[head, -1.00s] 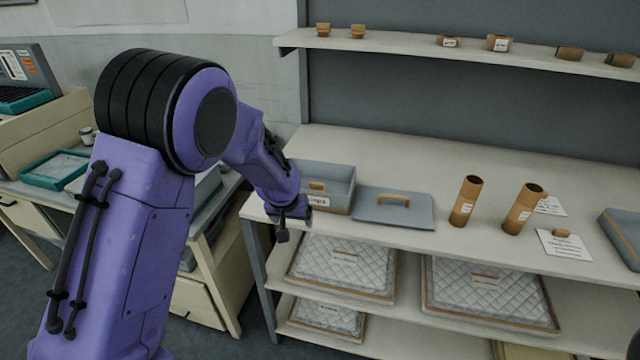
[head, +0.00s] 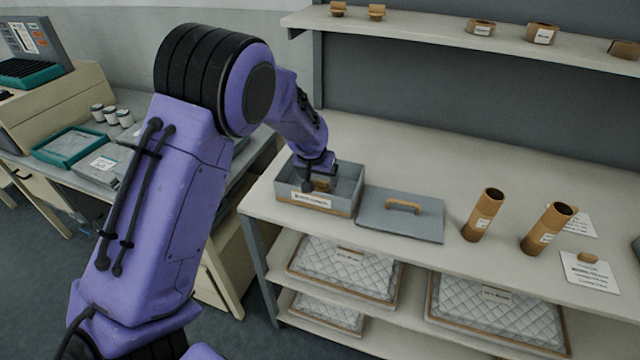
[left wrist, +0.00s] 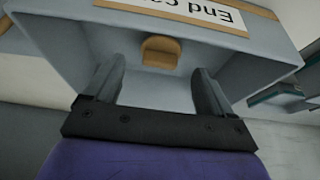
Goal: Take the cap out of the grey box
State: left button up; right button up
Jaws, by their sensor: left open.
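The grey box (head: 343,208) stands open near the left end of the shelf top, with a white label on its front. The brown cap (head: 322,184) is inside it, partly covered from view by my gripper. In the left wrist view the cap (left wrist: 160,52) is a small rounded brown piece against the grey inside of the box (left wrist: 70,45). My left gripper (head: 315,170) is over the box opening, pointing down. In the left wrist view the left gripper (left wrist: 158,78) is open and empty, with a finger to each side of the cap's line. My right gripper is out of view.
A grey lid (head: 425,220) with a brown handle lies just right of the box. Two brown tubes (head: 483,215) stand further right, beside white cards (head: 590,272). A higher shelf (head: 430,35) with small brown pieces runs behind. Quilted packs lie below.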

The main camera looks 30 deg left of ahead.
aim_at(320, 181)
pick_arm(q)
jog(key=x, duration=0.3)
jog(key=shift+w+p, duration=0.25)
jog(key=shift+p, duration=0.15)
jog(key=shift+a+f, duration=0.1)
jog(key=shift+f, duration=0.3)
jog(key=c, duration=1.1)
jog(key=shift+r, duration=0.1)
